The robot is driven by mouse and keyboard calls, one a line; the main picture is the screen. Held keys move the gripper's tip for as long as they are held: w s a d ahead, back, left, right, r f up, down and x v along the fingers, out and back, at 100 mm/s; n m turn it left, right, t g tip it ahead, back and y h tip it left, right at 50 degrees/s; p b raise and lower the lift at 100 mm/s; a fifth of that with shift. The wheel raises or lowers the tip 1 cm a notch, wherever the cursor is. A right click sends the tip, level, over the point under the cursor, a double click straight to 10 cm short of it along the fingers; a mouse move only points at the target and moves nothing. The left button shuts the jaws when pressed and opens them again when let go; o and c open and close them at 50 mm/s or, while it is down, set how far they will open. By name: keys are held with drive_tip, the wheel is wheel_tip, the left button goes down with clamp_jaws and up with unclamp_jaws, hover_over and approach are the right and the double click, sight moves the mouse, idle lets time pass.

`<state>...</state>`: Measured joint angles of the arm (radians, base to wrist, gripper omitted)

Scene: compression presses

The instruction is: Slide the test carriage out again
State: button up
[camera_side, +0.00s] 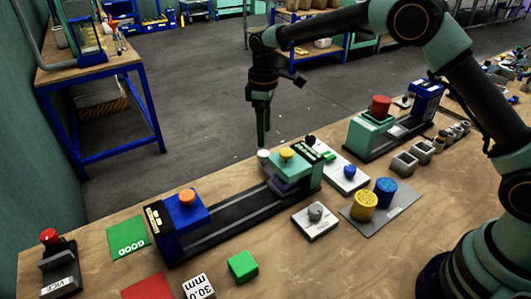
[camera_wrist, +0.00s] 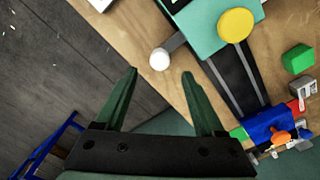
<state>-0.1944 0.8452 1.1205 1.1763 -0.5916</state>
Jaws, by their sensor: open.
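The nearer press lies along the bench, with a dark rail (camera_side: 238,218) running between a blue block with an orange knob (camera_side: 187,196) and a green unit (camera_side: 308,172) topped by a yellow knob (camera_side: 286,155). A grey block, perhaps the test carriage, sits low under the green unit; much of it is hidden. A white ball (camera_side: 263,154) on a grey stem sticks out from that unit's far side. It also shows in the wrist view (camera_wrist: 160,60). My gripper (camera_side: 262,143) points down just above the ball, open and empty. In the wrist view, its fingertips (camera_wrist: 161,72) stand apart, below the ball.
A second press with a red knob (camera_side: 380,107) stands further right. A grey mat (camera_side: 385,212) holds yellow and blue cylinders. A green GOOD card (camera_side: 128,236), a green cube (camera_side: 242,265) and a red-knobbed box (camera_side: 58,262) lie at the left and front.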

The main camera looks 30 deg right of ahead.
sight(264, 153)
drive_tip(key=shift+f, duration=3.2)
clamp_jaws()
